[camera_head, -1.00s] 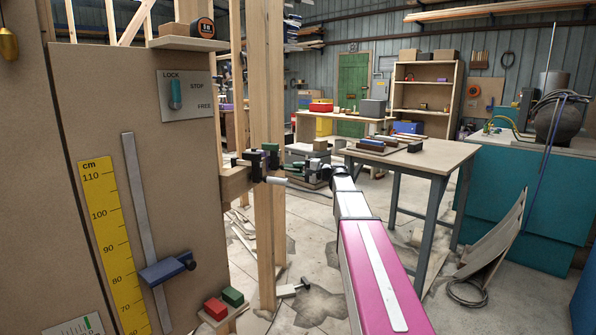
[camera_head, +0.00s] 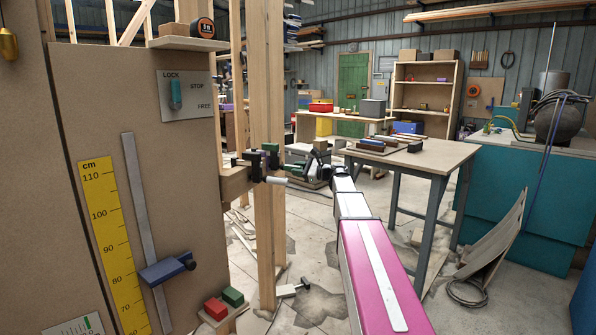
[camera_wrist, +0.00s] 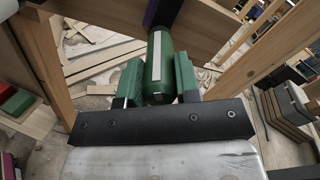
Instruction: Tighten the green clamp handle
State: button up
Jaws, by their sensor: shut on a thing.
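The green clamp handle (camera_wrist: 160,62) is a green cylinder with a white stripe, seen in the middle of the wrist view. My gripper (camera_wrist: 157,76) is shut on it, with one green-padded finger on each side. In the head view the clamp (camera_head: 260,163), dark with green and purple parts, sits on a wooden rail (camera_head: 234,184) by the upright post. My gripper (camera_head: 312,168) is just right of the clamp there.
A large brown panel (camera_head: 90,40) with a yellow scale (camera_head: 110,240) stands at left. A wooden post (camera_head: 264,100) rises beside the clamp. A workbench (camera_head: 440,158) stands behind my arm at right. Wood scraps lie on the floor.

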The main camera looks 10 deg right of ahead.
jog(key=m, duration=0.6)
jog(key=shift+m, duration=0.4)
dwell(0.3)
jog(key=o, duration=0.9)
jog(key=v, duration=1)
jog(key=shift+s+d+f, duration=0.1)
jog(key=shift+s+d, duration=0.15)
jog(key=shift+d, duration=0.05)
jog(key=shift+d, duration=0.1)
